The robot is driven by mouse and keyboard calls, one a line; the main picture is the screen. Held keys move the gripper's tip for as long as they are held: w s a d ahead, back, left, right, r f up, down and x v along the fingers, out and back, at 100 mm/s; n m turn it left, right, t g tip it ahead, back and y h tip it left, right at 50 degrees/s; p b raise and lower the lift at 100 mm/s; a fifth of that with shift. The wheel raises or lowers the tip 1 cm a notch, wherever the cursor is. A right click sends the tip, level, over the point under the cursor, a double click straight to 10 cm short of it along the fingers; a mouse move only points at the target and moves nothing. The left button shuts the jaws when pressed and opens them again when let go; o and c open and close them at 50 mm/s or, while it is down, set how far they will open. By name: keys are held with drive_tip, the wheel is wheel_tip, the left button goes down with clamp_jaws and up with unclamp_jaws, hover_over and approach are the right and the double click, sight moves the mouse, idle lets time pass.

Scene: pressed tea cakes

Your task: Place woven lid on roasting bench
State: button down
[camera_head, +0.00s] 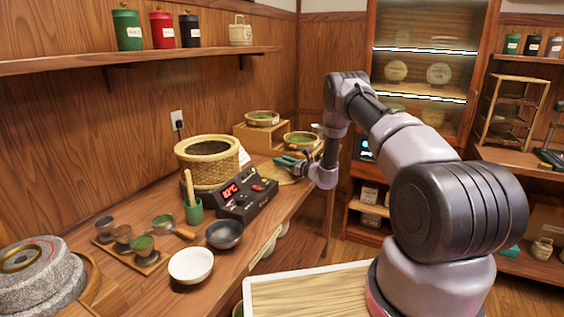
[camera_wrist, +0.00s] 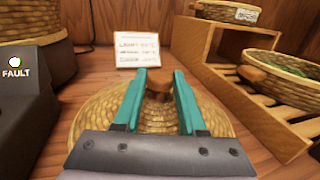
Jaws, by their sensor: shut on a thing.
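The round woven lid (camera_head: 283,176) is tan, with a brown wooden knob on top. It is at the far part of the wooden roasting bench (camera_head: 288,202), right of the dark control box. My gripper (camera_head: 292,162) has teal fingers and is shut on the lid's knob. In the wrist view, my gripper (camera_wrist: 160,78) has its fingers on both sides of the knob, and the lid (camera_wrist: 92,116) spreads flat below them. I cannot tell whether the lid touches the bench. The fingers and palm hide part of it.
The woven basket roaster (camera_head: 208,160) stands left of the lid, behind the control box (camera_head: 245,199). Baskets of green leaves (camera_head: 300,138) stand on wooden stands to the right. A white card (camera_wrist: 137,50) stands behind the lid. Bowls (camera_head: 191,265) and cups crowd the near bench.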

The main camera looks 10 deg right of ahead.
drive_tip(key=shift+f, duration=0.2)
drive_tip(key=shift+c, duration=2.4)
unclamp_jaws()
drive_tip(key=shift+r, duration=0.1)
